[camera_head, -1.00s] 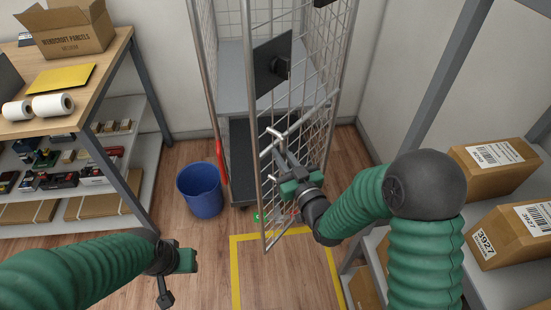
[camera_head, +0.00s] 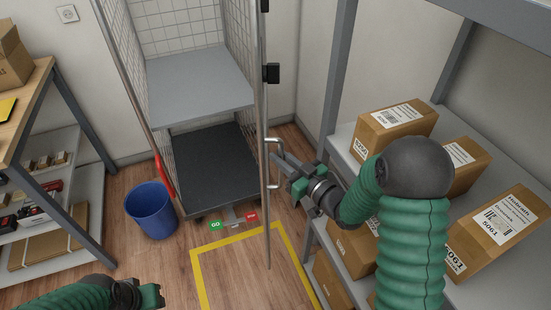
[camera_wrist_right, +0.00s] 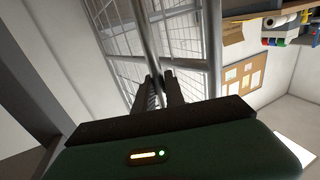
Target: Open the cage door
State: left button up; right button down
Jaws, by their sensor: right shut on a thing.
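The cage door (camera_head: 265,215) shows almost edge-on in the head view, as a thin upright line at the cage's right side. The cage (camera_head: 200,85) stands open at the front, with its grey shelf and dark base in sight. My right gripper (camera_head: 279,163) is shut on the door's handle (camera_head: 274,141), a metal bar on the right face of the door. In the right wrist view, the fingers (camera_wrist_right: 160,86) meet at the bar in front of the door's mesh (camera_wrist_right: 177,38). My left gripper (camera_head: 148,293) hangs low at the bottom left, clear of the cage; its jaw gap is unclear.
A blue bin (camera_head: 152,211) stands left of the cage front. A rack with boxes (camera_head: 396,127) stands close on the right, beside my right arm. A workbench (camera_head: 45,82) is at the left. The yellow-taped floor (camera_head: 232,264) before the cage is clear.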

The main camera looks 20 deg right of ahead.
jog(key=shift+w+a+r, duration=0.1)
jog(key=shift+w+a, duration=0.05)
jog(key=shift+a, duration=0.2)
jog(key=c, duration=1.6)
grip_release()
jog(key=shift+o, duration=1)
pick_arm(q)
jog(key=shift+w+a, duration=0.1)
jog(key=shift+a, duration=0.1)
pick_arm(e)
jog(key=shift+d, duration=0.15)
